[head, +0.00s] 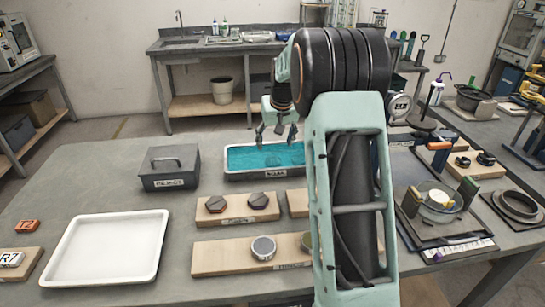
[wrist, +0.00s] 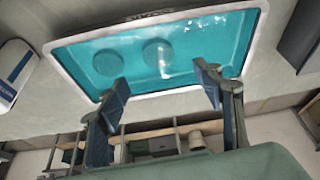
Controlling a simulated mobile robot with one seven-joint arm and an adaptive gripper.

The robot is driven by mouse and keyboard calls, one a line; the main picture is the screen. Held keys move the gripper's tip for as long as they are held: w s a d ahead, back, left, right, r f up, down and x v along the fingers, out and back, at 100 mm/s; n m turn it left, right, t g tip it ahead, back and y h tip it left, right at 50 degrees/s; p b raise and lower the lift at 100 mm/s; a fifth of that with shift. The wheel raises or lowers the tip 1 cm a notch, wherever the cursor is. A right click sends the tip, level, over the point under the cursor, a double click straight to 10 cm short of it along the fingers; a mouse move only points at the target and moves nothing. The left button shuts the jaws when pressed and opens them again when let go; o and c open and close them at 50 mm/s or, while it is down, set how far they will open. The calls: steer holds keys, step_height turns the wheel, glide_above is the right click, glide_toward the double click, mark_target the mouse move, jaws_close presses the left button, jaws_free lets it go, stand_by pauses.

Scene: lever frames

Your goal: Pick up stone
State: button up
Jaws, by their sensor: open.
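A shallow white-rimmed tray (head: 237,176) of teal liquid stands near the far side of the table; its rim also shows in the wrist view (wrist: 66,73). Two round shapes, one at left (wrist: 107,62) and one at right (wrist: 158,54), show under the liquid in the wrist view. I cannot tell whether either is the stone. My gripper (head: 277,134) is open and empty above the tray, fingers apart in the wrist view (wrist: 160,77).
A dark lidded box (head: 170,168) stands left of the liquid tray. An empty white tray (head: 108,250) lies at the front left. A wooden board (head: 220,262) holds a round tin (head: 263,248). A glass bowl (head: 438,205) stands at right. My arm hides part of the table.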

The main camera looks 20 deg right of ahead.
mark_target(273, 160)
steer(key=x, duration=0.9)
steer(key=shift+w+d+f, duration=0.1)
steer(key=shift+d+f, duration=0.1)
steer(key=shift+f, duration=0.15)
steer(key=c, duration=1.2)
steer(key=shift+c, duration=0.3)
steer(key=shift+r, duration=0.15)
